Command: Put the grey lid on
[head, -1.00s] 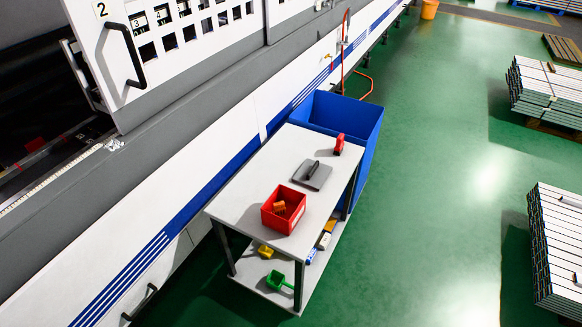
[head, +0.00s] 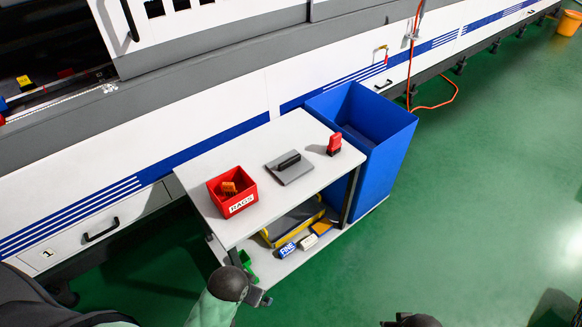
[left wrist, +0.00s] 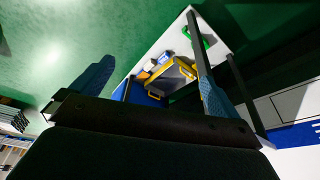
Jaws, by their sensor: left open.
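The grey lid (head: 284,174), a flat square plate with a black handle, lies on the cart's top (head: 262,148). A red box (head: 240,205) marked RAGS stands left of it with something orange inside. My left gripper (head: 264,299) is low in front of the cart, below and away from the lid. In the left wrist view its blue fingers (left wrist: 155,88) are spread apart, with nothing seen between them. That view looks toward the lower shelf and does not show the lid. At the head view's bottom edge only a dark part of my right arm shows; its jaws cannot be made out.
A yellow-edged grey container (head: 291,222), a blue-and-white FINE item (head: 287,250) and a green item sit on the lower shelf. A blue bin (head: 388,165) stands right of the cart.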

